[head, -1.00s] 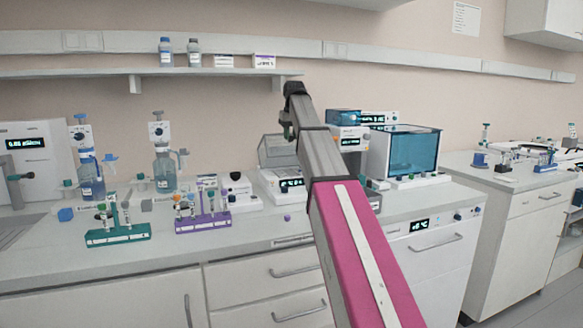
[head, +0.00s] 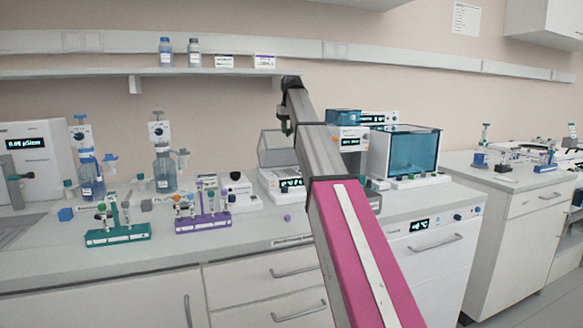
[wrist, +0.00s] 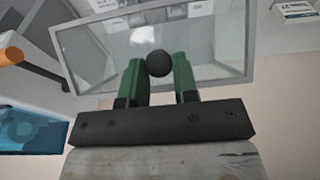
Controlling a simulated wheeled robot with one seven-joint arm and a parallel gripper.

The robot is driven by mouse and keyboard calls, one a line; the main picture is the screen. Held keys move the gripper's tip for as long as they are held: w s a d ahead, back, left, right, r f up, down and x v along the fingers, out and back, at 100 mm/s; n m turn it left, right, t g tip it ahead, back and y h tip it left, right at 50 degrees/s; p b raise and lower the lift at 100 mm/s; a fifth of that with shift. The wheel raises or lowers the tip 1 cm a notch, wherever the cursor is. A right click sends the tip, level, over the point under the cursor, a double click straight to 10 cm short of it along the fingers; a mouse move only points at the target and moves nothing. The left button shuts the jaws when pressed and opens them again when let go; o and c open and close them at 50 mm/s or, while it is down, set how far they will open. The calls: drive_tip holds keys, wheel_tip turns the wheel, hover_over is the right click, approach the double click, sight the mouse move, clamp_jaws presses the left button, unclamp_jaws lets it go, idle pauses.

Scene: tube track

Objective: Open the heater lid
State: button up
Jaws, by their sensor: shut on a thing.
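The heater (head: 290,184) is a white box with a lit display on the bench, partly hidden behind my arm. Its grey see-through lid (head: 274,148) stands raised, roughly upright at the back of the heater. In the wrist view the lid (wrist: 100,62) is a clear panel in a grey frame with a round black knob (wrist: 158,64). My gripper (wrist: 158,72) has its green fingers shut on that knob. In the head view my gripper (head: 286,128) is small and dark against the lid, and the knob cannot be made out.
A blue-windowed box (head: 410,152) stands right of the heater. Green (head: 118,235) and purple (head: 203,222) tube racks stand at the left front, with two bottle dispensers behind. A wall shelf (head: 150,72) runs above.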

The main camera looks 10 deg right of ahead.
drive_tip(key=shift+w+a+r, duration=0.1)
drive_tip(key=shift+w+r, duration=0.15)
drive_tip(key=shift+w, duration=0.3)
drive_tip(key=shift+w+a+r, duration=0.15)
drive_tip(key=shift+w+r, duration=0.15)
drive_tip(key=shift+w, duration=0.3)
drive_tip(key=shift+w+a+r, duration=0.1)
drive_tip(key=shift+w+r, duration=0.15)
drive_tip(key=shift+w, duration=0.3)
drive_tip(key=shift+w+a+r, duration=0.15)
drive_tip(key=shift+w+r, duration=0.05)
drive_tip(key=shift+w, duration=0.65)
drive_tip(key=shift+w+a+r, duration=0.15)
drive_tip(key=shift+w+r, duration=0.05)
drive_tip(key=shift+w, duration=0.8)
drive_tip(key=shift+w+a, duration=0.25)
drive_tip(key=shift+w, duration=0.7)
drive_tip(key=shift+w+a, duration=0.2)
drive_tip(key=shift+w, duration=0.7)
